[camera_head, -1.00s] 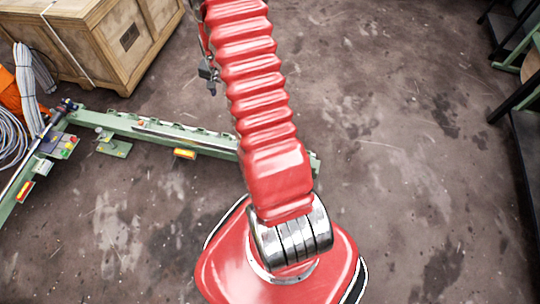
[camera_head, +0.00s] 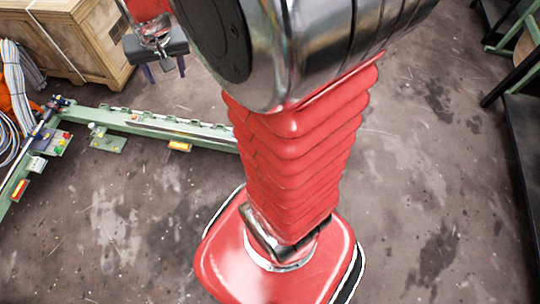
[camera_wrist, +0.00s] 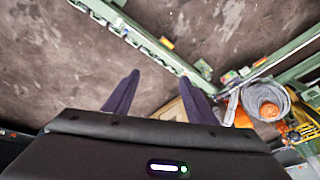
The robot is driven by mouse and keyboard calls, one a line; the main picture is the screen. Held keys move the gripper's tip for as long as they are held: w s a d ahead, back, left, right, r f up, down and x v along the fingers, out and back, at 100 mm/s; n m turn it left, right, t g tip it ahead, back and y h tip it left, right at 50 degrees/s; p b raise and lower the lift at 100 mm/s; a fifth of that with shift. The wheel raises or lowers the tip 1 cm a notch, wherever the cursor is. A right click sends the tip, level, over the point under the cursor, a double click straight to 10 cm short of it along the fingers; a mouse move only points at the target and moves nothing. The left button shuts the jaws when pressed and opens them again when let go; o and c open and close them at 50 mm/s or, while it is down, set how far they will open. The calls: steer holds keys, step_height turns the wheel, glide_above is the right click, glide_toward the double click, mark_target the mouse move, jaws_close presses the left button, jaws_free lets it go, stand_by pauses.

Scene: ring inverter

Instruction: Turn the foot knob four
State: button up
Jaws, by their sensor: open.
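The green frame of the ring inverter (camera_head: 165,126) lies low on the floor at left in the head view; it also crosses the top of the wrist view (camera_wrist: 150,44). A small foot-like fitting on a green plate (camera_head: 107,141) sticks out from its near side. I cannot tell which knob is foot knob four. My gripper (camera_head: 164,70) is at the upper left in the head view, in front of the crate. In the wrist view its two dark purple fingers (camera_wrist: 159,76) are spread, with nothing between them but floor.
A wooden crate (camera_head: 80,38) stands behind the frame. A coil of grey cable (camera_wrist: 266,100) with an orange object lies beside it. A small control box (camera_head: 52,142) and orange tags sit on the frame. Dark shelving (camera_head: 520,125) stands at right; the floor between is open.

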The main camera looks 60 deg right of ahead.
steer(key=s+a+r+n+t, duration=0.1)
steer(key=s+a+r+n, duration=0.2)
steer(key=s+a, duration=0.3)
steer(key=s+a+r+n+t+y, duration=0.1)
steer(key=s+a+r+n, duration=0.3)
steer(key=s+a, duration=0.3)
steer(key=s+r, duration=0.1)
steer(key=s, duration=0.2)
steer(key=shift+s+r, duration=0.3)
steer(key=shift+r, duration=0.1)
